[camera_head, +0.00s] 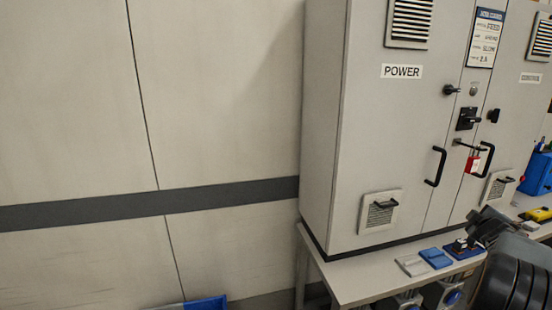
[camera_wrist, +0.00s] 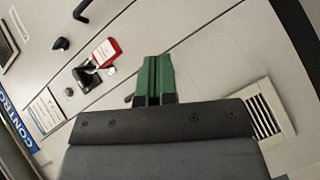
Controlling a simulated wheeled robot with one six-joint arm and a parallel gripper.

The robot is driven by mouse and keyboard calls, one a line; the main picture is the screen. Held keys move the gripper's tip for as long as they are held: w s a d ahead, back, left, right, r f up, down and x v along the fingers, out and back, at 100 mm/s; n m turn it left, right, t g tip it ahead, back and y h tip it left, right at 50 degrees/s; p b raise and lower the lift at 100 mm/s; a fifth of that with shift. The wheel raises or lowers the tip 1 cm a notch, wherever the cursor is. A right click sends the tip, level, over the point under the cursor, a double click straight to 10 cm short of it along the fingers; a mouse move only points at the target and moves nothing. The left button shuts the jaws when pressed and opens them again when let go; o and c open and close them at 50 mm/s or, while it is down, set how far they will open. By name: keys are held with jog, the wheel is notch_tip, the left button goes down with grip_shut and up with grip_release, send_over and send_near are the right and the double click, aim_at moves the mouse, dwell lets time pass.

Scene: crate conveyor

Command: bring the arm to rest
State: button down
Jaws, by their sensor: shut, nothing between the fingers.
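My gripper (camera_wrist: 153,72) shows in the wrist view with its two green fingers pressed together, shut and empty. It points at the front of the grey cabinet (camera_wrist: 215,50), and no contact with it shows. In the head view, a dark part of my arm fills the lower right corner, in front of the bench. I cannot make out the fingertips there.
The grey power cabinet (camera_head: 395,130) stands on a bench (camera_head: 360,285). Small blue and grey pieces (camera_head: 435,258) lie on the bench near my arm. A blue bin (camera_head: 205,303) shows at the bottom edge.

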jog(key=s+a+f+m+g+y+p, duration=0.1)
jog(key=s+a+f+m+g, duration=0.2)
jog(key=a, duration=0.6)
jog(key=s+a+f+m+g+y+p, duration=0.1)
jog(key=s+a+m+g+y, duration=0.2)
jog(key=a, duration=0.6)
jog(key=s+a+f+m+g+p, duration=0.1)
jog(key=s+a+f+m+g, duration=0.25)
jog(key=a, duration=0.55)
jog(key=s+a+r+n+y+p, duration=0.1)
jog(key=s+a, duration=0.4)
jog(key=a, duration=0.6)
jog(key=s+a+r+n+y+p, duration=0.1)
jog(key=s+a+r, duration=0.4)
jog(key=a, duration=0.5)
jog(key=shift+s+a+n+y+p, duration=0.45)
jog(key=shift+y+p, duration=0.35)
jog(key=shift+y, duration=0.4)
jog(key=shift+d, duration=0.1)
